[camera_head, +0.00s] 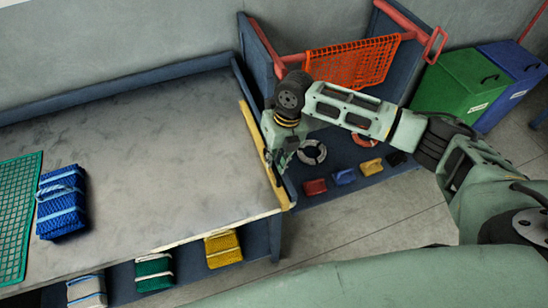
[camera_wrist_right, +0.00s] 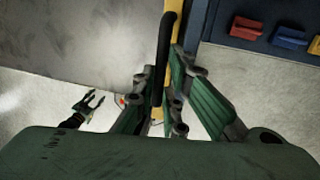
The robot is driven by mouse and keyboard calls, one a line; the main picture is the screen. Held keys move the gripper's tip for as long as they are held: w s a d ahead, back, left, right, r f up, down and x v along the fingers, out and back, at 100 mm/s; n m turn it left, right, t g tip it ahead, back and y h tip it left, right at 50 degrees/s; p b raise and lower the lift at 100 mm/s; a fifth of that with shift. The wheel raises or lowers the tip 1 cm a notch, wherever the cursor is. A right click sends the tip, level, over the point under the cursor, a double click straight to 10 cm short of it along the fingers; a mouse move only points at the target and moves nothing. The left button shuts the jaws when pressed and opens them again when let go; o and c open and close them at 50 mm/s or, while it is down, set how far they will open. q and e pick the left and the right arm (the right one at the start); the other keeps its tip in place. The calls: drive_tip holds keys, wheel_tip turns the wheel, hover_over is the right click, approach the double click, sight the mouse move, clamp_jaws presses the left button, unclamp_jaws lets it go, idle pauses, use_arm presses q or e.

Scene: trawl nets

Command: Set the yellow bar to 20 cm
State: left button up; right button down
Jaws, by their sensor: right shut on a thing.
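The yellow bar (camera_head: 250,132) runs along the right edge of the grey work table (camera_head: 150,140). It carries a black handle (camera_head: 276,177), which also shows in the right wrist view (camera_wrist_right: 164,55), with the yellow bar (camera_wrist_right: 175,45) just right of it. My right gripper (camera_head: 277,160) is at the bar's near part, shut on the black handle. In the right wrist view its green fingers (camera_wrist_right: 163,100) stand on both sides of the handle. My left gripper (camera_wrist_right: 92,102) shows small at the lower left of that view, fingers apart and empty. No scale marking is readable.
A blue net bundle (camera_head: 62,203) and a green net (camera_head: 18,215) lie on the table's left. Bundles, including a yellow one (camera_head: 222,248), sit on the shelf below. A blue rack (camera_head: 345,180) with an orange net (camera_head: 352,62) stands right. Green (camera_head: 455,85) and blue bins stand beyond.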

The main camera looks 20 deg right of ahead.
drive_tip(key=shift+a, duration=0.1)
drive_tip(key=shift+a, duration=0.25)
drive_tip(key=a+b, duration=0.1)
drive_tip(key=a, duration=1.7)
drive_tip(key=shift+s+a, duration=0.3)
drive_tip(key=shift+a, duration=0.1)
drive_tip(key=shift+r, duration=0.1)
drive_tip(key=c, duration=1.8)
unclamp_jaws()
drive_tip(key=shift+c, duration=0.2)
drive_tip(key=shift+d, duration=0.1)
wheel_tip(320, 180, up, 12)
drive_tip(key=d, duration=0.2)
drive_tip(key=shift+d, duration=0.15)
